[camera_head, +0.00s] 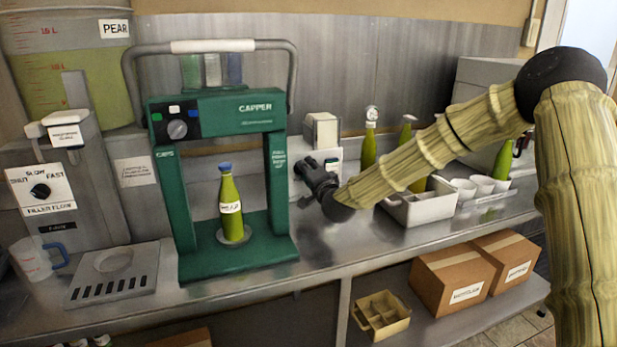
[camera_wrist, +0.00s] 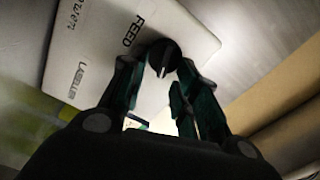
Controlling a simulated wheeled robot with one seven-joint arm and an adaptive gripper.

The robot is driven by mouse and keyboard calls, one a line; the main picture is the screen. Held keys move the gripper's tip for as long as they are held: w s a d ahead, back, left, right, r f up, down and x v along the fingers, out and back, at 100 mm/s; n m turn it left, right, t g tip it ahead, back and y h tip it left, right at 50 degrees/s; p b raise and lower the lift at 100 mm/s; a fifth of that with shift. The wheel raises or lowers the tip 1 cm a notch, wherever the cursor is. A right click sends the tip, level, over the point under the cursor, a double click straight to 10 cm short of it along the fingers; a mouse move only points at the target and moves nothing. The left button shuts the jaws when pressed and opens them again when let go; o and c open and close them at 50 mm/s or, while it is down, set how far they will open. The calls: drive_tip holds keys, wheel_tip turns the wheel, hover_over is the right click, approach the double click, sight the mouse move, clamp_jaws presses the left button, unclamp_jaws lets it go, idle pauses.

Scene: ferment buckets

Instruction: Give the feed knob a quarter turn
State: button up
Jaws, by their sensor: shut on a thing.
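The feed knob (camera_wrist: 163,53) is a small dark round knob on a pale panel (camera_wrist: 100,45) printed FEED and LABELLER. In the wrist view my gripper (camera_wrist: 159,72) has its two fingers on either side of the knob, shut on it. In the head view my gripper (camera_head: 312,172) is at the front of the labeller (camera_head: 322,130), right of the green capper. There the gripper hides the knob.
The green capper (camera_head: 218,110) stands close on the left with a green bottle (camera_head: 231,206) in it. A pale bin (camera_head: 422,210), green bottles (camera_head: 369,148) and white cups (camera_head: 463,187) are to the right. The steel bench (camera_head: 350,245) is clear in front.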

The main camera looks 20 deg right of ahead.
drive_tip(key=shift+d+f+m+b, duration=0.1)
drive_tip(key=shift+f+m+b, duration=0.1)
drive_tip(key=shift+m+b, duration=0.55)
drive_tip(key=shift+f+m+b, duration=0.2)
drive_tip(key=shift+m+b, duration=0.3)
drive_tip(key=shift+m, duration=0.45)
drive_tip(key=o, duration=1)
drive_tip(key=s, duration=1.2)
drive_tip(key=shift+d, duration=0.2)
drive_tip(key=shift+r, duration=0.1)
